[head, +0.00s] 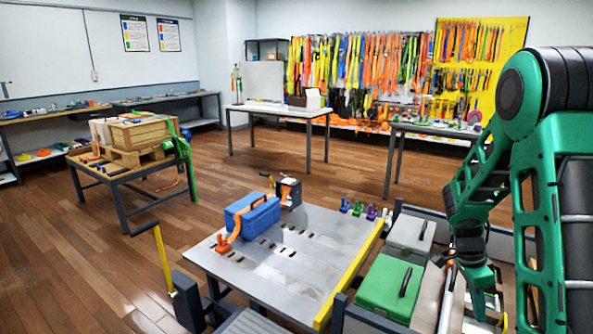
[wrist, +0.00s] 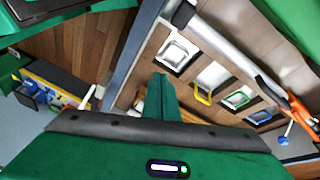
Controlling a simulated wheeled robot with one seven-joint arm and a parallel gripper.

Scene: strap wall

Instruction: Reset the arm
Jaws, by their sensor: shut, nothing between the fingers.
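My arm (head: 545,150) is green and black and stands at the right of the head view, bent with its forearm hanging down. My gripper (wrist: 162,84) shows in the wrist view as green fingers brought together, with nothing between them. In the head view the end of the arm hangs low at the lower right, beside the green-lidded box (head: 390,287). The fingertips are hard to make out there.
A grey slotted table (head: 330,232) with a blue case (head: 251,216) stands in front. A grey-lidded box (head: 411,234) sits near the arm. The wrist view shows a grey bar (wrist: 225,42) close by. Wooden floor (head: 120,265) is open at left.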

